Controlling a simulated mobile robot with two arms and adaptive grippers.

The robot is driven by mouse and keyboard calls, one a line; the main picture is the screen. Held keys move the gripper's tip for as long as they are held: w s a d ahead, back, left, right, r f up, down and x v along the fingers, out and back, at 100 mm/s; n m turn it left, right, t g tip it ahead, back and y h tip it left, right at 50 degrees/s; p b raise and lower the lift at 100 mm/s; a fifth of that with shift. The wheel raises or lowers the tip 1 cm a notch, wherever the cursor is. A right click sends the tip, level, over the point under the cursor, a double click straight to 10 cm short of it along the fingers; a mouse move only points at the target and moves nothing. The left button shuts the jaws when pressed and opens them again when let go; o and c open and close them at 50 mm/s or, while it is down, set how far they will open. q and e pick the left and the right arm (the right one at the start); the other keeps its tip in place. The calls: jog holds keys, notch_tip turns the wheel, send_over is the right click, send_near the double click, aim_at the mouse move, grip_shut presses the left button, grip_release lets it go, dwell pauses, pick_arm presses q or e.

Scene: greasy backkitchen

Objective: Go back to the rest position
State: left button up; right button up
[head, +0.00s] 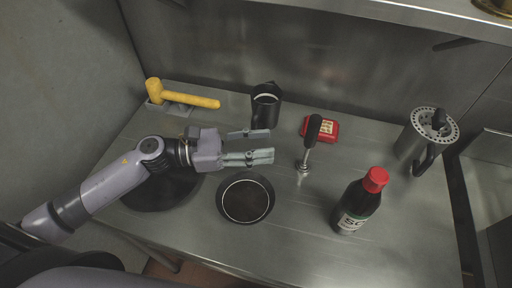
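My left gripper (271,145) reaches in from the left over the steel table (290,235). Its two fingers are apart with nothing between them, so it is open and empty. Its fingers appear above the small round black dish (245,200) and below the black mug (267,108) in the picture. My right gripper is not in view.
A dark round pan (160,193) is partly hidden under my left arm. Walls close the back and left.

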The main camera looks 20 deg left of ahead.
pick_arm(q)
jog(key=shift+s+a, duration=0.15)
jog(key=shift+a, duration=0.2)
